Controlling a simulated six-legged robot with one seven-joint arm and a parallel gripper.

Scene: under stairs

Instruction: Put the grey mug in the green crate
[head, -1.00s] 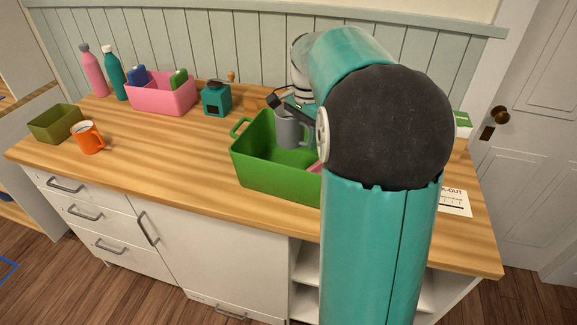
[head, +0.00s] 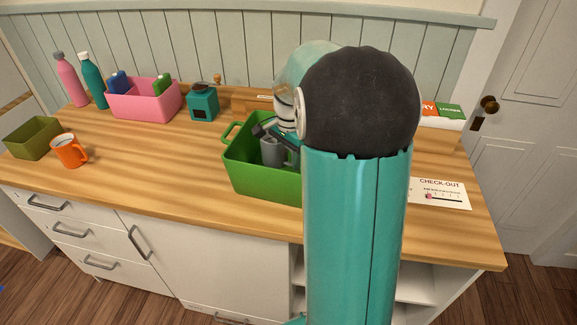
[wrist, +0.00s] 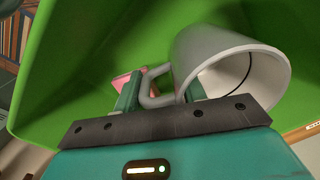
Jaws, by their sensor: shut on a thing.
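The grey mug (head: 272,151) is inside the green crate (head: 265,187), below the rim level, in the head view. My gripper (head: 268,130) reaches down into the crate and is shut on the mug. In the wrist view the mug (wrist: 225,65) lies across the picture with its opening to the right, and its handle (wrist: 155,85) is between the fingers of my gripper (wrist: 165,95). The crate's green wall (wrist: 85,60) fills the background. I cannot tell whether the mug touches the crate floor. My arm hides the crate's right side.
A pink thing (wrist: 121,82) shows inside the crate in the wrist view. An orange mug (head: 68,150), an olive box (head: 33,138), a pink bin (head: 145,104) and a teal grinder (head: 203,104) stand to the left. The counter between them and the crate is clear.

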